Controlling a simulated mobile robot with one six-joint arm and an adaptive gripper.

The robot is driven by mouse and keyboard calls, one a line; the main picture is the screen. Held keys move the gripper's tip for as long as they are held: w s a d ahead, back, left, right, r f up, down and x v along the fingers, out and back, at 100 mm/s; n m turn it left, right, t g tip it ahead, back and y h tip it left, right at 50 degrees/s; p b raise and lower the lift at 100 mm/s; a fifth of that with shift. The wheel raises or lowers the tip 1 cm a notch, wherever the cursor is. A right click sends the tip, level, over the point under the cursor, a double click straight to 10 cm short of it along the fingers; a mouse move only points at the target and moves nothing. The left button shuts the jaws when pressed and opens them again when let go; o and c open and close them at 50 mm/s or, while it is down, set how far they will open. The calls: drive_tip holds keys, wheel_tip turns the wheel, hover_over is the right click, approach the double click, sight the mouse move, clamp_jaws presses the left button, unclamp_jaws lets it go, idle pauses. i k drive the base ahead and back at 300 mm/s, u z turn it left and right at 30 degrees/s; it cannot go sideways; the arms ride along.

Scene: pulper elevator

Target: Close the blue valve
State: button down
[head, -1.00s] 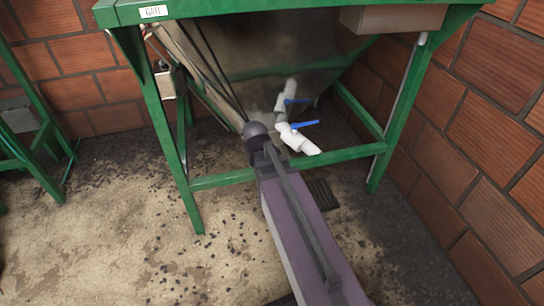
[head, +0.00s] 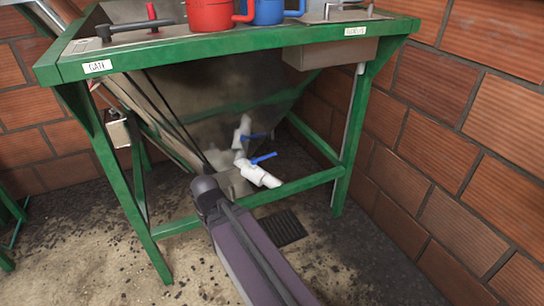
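The green frame (head: 297,187) has a low crossbar in front of the valves. A red mug (head: 209,14) and a blue mug (head: 268,11) stand on top. A floor drain grate (head: 281,228) lies right of my arm. A brick wall (head: 440,150) borders the right.

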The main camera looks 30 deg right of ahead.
sight(254, 161)
drive_tip(key=k, duration=1.3)
drive_tip(key=z, duration=0.25)
drive_tip(key=i, duration=1.7)
drive_tip(key=u, duration=0.4)
